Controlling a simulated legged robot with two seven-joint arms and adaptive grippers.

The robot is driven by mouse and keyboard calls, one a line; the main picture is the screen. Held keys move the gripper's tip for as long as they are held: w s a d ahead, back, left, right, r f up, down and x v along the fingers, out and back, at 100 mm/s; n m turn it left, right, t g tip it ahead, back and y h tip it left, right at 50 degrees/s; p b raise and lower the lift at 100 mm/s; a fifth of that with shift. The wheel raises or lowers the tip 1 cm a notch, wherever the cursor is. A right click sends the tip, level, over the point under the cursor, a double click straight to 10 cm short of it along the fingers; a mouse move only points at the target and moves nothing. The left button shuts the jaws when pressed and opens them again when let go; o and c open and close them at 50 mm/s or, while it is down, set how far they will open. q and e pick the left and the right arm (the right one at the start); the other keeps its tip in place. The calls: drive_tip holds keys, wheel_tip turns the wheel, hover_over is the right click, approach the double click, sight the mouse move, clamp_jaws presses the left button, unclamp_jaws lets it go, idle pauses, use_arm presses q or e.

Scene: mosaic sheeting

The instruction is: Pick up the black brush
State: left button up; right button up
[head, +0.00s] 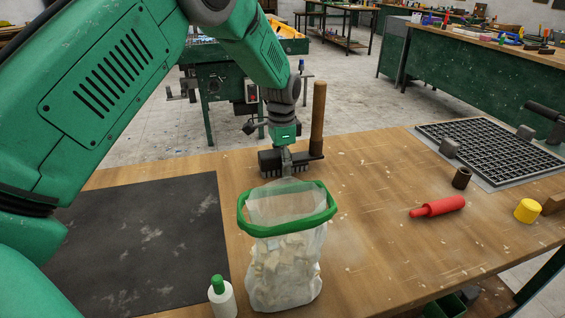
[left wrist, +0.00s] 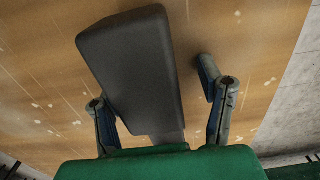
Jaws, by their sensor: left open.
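The black brush (head: 269,163) lies on the wooden table behind the bag, its dark bristled head showing on the left of my gripper. In the left wrist view a dark grey block (left wrist: 135,65), apparently the brush, reaches between my two fingers, closer to the left finger. My left gripper (head: 287,165) points down at the brush, with its fingers apart on either side. A gap shows between the block and the right finger. The bag's rim and my gripper partly hide the brush. My right gripper is in neither view.
An upright wooden handle (head: 318,112) stands close right of my gripper. A clear bag with a green rim (head: 325,213) holds pale pieces in front.

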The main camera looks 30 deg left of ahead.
use_arm(q)
drive_tip(key=shift+d+r, duration=0.15)
drive_tip(key=shift+d, duration=0.2)
clamp_jaws()
drive_tip(key=shift+d+r, duration=0.1)
drive_tip(key=shift+d, duration=0.05)
